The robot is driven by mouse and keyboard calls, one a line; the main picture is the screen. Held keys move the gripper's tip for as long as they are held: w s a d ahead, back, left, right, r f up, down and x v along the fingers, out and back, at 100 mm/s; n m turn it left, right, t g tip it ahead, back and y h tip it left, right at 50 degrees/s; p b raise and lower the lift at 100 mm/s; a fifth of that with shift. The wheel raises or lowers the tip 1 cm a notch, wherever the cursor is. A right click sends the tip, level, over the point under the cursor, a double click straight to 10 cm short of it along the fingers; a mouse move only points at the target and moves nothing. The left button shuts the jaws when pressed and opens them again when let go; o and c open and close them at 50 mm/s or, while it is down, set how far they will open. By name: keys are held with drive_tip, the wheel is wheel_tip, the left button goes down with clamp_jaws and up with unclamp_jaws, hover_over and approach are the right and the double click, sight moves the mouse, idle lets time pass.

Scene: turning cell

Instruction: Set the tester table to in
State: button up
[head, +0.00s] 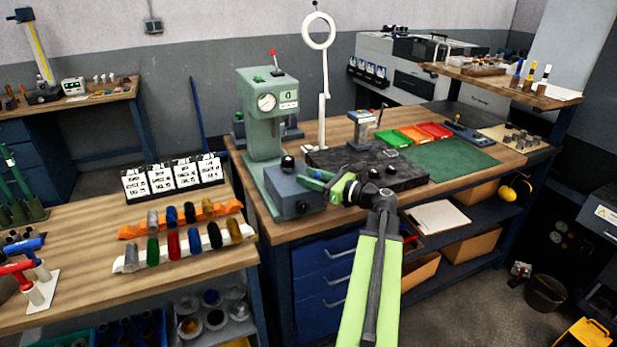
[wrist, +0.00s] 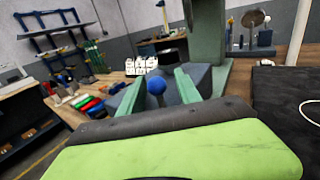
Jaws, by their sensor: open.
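The green bench tester (head: 265,120) with a round dial stands at the left end of the middle workbench. At its foot is a grey-blue block (head: 283,187), which looks like its table, with a dark ball knob (head: 288,163) on top. My gripper (head: 312,180) is just right of this block, pointing left at it. In the wrist view a blue ball knob (wrist: 155,86) on a grey stalk shows between the two green fingers of my gripper (wrist: 157,85). The fingers are apart, with a gap on both sides of the ball. Whether they touch anything is hard to tell.
A black plate (head: 400,175) lies right of the tester, under my wrist. A white stand with a ring (head: 319,32) rises behind it. Coloured trays (head: 413,134) and a green mat (head: 450,158) lie further right. Coloured-handled tools (head: 190,240) lie on the left bench.

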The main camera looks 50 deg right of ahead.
drive_tip(key=shift+w, duration=0.25)
clamp_jaws()
idle(0.6)
idle(0.8)
